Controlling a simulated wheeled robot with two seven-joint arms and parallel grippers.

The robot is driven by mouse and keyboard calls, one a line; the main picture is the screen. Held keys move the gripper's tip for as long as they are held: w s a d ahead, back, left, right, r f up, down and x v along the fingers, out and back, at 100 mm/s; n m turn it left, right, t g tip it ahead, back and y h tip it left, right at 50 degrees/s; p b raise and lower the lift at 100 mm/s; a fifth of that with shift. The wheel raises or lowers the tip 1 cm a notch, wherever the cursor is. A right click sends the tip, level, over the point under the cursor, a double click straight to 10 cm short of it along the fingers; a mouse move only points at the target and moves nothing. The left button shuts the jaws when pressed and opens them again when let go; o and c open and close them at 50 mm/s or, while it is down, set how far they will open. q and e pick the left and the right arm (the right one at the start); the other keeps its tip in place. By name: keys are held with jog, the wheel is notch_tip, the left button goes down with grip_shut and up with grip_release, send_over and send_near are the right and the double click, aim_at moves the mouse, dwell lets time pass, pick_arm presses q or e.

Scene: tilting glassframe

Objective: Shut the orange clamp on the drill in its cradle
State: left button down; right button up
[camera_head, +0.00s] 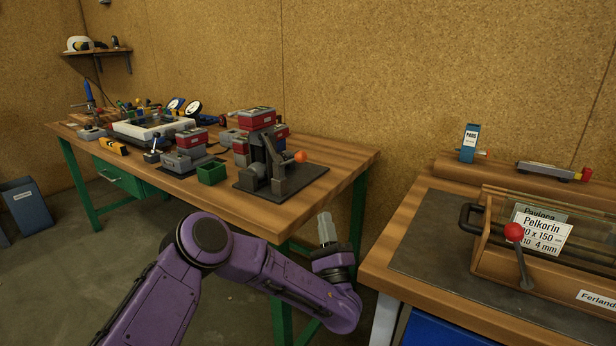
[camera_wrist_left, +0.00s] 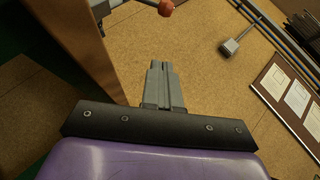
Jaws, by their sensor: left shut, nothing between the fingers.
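An orange ball knob (camera_head: 300,157) sits at the end of a short lever on a dark device (camera_head: 268,172) with a flat dark base on the wooden workbench. I take this to be the clamp. Red and grey blocks (camera_head: 256,118) stand behind the device; I cannot tell clearly which part is the drill. My left gripper (camera_head: 325,217) is shut and empty, just off the bench's front edge, to the right of and nearer than the knob. In the left wrist view its closed fingers (camera_wrist_left: 158,68) point up toward the orange knob (camera_wrist_left: 166,7), with a gap between. My right gripper is not in view.
The wooden workbench (camera_head: 340,160) has green legs. A second bench (camera_head: 400,260) at right holds a wooden frame box with a red-knobbed lever (camera_head: 514,232). A gap lies between the benches.

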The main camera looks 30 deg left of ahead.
pick_arm(q)
jog(key=s+a+r+p+x, duration=0.1)
jog(key=p+x, duration=0.5)
jog(key=x, duration=0.6)
jog(key=shift+s+a+r, duration=0.25)
jog(key=shift+s+a, duration=0.05)
jog(key=shift+s, duration=0.05)
jog(key=shift+r, duration=0.1)
